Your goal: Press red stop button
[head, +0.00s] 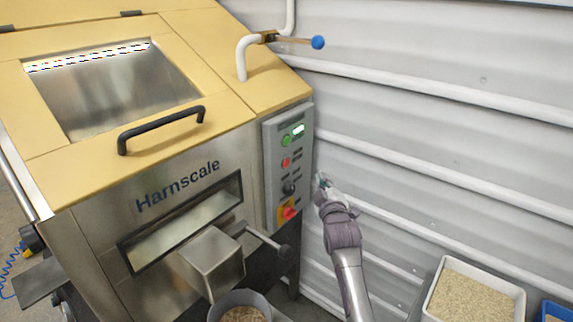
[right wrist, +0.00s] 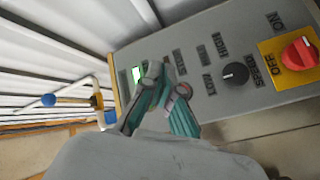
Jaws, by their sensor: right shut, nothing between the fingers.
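The red stop button (head: 286,162) sits on the grey control panel (head: 270,150), below a green button (head: 286,139) and above a black knob (head: 289,188). My right gripper (head: 321,181) is shut and empty, just right of the panel's edge at about the knob's height in the head view. In the right wrist view, its teal fingers (right wrist: 160,84) are in front of the panel (right wrist: 200,50). Contact cannot be told. My left gripper is out of view.
A red rotary switch on a yellow plate (head: 288,212) is low on the panel. A lever with a black ball (head: 284,251) juts out below it. A pipe with a blue-ended valve handle (head: 317,42) is above. The ribbed wall (head: 430,130) is close on the right.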

